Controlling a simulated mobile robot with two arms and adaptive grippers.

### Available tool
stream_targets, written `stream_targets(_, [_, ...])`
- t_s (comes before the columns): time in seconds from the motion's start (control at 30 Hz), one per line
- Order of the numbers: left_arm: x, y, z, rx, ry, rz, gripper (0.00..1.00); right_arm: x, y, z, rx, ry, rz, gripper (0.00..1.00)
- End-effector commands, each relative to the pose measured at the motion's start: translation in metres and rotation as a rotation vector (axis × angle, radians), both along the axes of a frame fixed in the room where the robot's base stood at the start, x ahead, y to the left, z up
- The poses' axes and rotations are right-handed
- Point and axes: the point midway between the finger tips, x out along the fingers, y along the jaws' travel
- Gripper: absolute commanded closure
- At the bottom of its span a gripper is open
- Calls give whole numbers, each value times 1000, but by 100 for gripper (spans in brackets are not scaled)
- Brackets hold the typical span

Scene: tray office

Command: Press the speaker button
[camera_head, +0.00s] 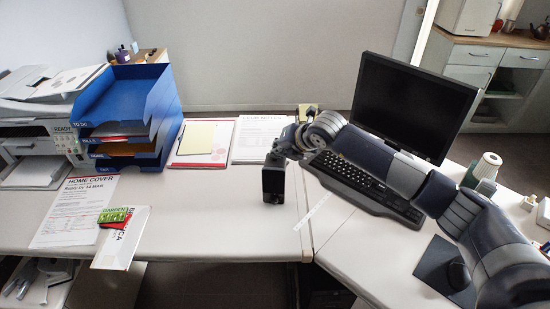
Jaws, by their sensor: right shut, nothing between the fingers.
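A small black box-shaped speaker (273,187) stands upright on the white desk, left of the keyboard. A small round detail shows low on its front; I cannot tell clearly whether that is the button. My right arm reaches in from the right over the keyboard. My right gripper (276,159) is shut and empty, with its tips pointing down at the top of the speaker. I cannot tell whether they touch it. The gripper hides part of the speaker's top. My left gripper is not in view.
A black keyboard (345,176) and a monitor (411,108) stand to the right, partly behind my arm. A mouse (458,275) lies on a dark mat. Blue trays (125,100), a printer (35,130) and papers are at left.

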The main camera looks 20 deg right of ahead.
Motion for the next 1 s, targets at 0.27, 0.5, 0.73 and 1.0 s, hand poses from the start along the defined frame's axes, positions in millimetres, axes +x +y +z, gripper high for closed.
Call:
stream_targets(0.27, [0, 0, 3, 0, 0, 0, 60, 0, 1, 11, 1, -1, 1, 100])
stream_targets(0.5, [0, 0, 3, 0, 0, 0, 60, 0, 0, 12, 0, 0, 0, 100])
stream_targets(0.73, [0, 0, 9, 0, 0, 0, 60, 0, 0, 22, 1, -1, 1, 100])
stream_targets(1.0, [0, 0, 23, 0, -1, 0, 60, 0, 1, 49, 1, -1, 1, 100])
